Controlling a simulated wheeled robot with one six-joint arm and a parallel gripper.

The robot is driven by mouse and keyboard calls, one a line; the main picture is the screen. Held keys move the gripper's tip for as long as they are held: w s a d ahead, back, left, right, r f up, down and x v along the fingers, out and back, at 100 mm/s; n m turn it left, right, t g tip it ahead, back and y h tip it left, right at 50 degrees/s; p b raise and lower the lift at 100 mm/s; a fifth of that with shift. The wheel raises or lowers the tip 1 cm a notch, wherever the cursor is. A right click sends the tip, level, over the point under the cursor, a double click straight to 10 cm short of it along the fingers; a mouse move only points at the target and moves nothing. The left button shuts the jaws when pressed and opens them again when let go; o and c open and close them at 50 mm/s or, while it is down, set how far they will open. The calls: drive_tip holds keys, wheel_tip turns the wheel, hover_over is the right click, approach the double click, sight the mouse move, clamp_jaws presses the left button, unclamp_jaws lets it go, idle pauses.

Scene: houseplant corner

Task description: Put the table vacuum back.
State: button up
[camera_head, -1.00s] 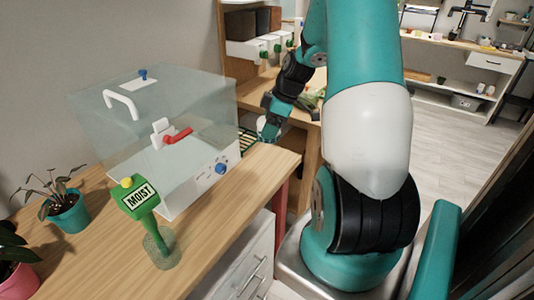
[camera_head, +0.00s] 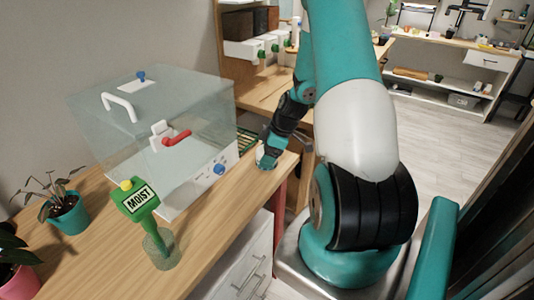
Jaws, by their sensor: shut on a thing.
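My gripper (camera_head: 266,161) is at the far right end of the wooden counter (camera_head: 215,235), low over its surface by the right edge. It is shut on a small pale thing (camera_head: 260,154), which I take to be the table vacuum. The fingers cover most of it, so its shape is hard to make out. I cannot tell whether it touches the counter.
A clear-walled propagator box (camera_head: 150,125) with a red handle stands left of my gripper. A green MOIST meter (camera_head: 141,205) stands in a clear holder in front. A potted plant (camera_head: 68,215) is at left. A dark green rack (camera_head: 247,140) lies behind my gripper.

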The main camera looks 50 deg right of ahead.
drive_tip(key=o, duration=1.1)
drive_tip(key=shift+f, duration=0.1)
drive_tip(key=shift+r, duration=0.3)
drive_tip(key=b+v, duration=0.1)
drive_tip(key=v, duration=1)
drive_tip(key=shift+s+r, duration=0.15)
drive_tip(key=shift+r, duration=0.2)
